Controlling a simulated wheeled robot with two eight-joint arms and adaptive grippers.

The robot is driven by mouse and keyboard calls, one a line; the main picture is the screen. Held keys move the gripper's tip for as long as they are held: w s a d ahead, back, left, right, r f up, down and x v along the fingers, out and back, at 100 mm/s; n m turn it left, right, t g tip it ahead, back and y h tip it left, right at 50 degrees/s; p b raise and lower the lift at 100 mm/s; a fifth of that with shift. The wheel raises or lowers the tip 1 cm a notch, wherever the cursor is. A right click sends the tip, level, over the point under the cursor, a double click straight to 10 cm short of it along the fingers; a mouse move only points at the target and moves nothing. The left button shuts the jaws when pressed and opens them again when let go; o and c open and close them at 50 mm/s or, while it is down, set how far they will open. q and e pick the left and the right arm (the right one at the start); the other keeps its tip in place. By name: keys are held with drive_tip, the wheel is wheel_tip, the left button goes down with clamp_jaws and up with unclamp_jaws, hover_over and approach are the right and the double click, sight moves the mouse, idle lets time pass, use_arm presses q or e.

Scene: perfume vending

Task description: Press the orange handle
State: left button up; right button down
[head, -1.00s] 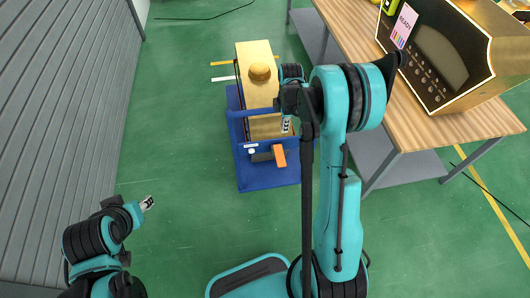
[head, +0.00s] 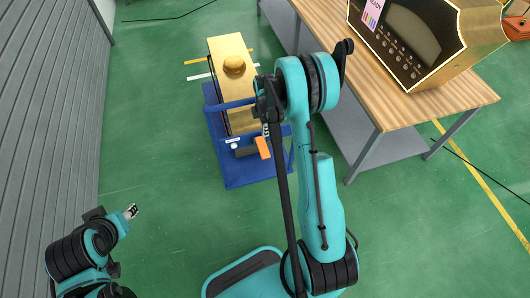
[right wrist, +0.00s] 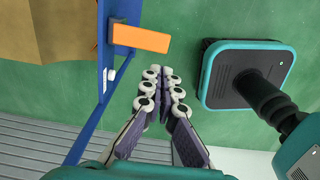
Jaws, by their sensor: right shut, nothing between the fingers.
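The orange handle (head: 263,147) is a small block at the front right of a blue cart (head: 250,175). It also shows large in the right wrist view (right wrist: 140,38), attached beside a blue post. My right gripper (head: 266,129) is just behind the handle in the head view, partly covered by my arm. In the right wrist view the gripper (right wrist: 161,78) is shut and empty, its fingertips below the handle in the picture and apart from it. My left gripper (head: 131,211) is far left of the cart, too small to read its jaws.
A gold box with a round knob (head: 234,64) rides on the cart. A wooden table (head: 430,98) with a gold-and-black machine (head: 405,45) stands at the right. A grey ribbed wall (head: 45,110) runs along the left. Green floor is clear between wall and cart.

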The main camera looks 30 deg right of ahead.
sight(265, 154)
use_arm(q)
wheel_tip(265, 154, down, 4)
drive_tip(key=b, duration=0.4)
drive_tip(key=shift+f, duration=0.15)
use_arm(e)
wheel_tip(265, 154, down, 15)
drive_tip(key=shift+r, duration=0.15)
drive_tip(key=shift+w, duration=0.1)
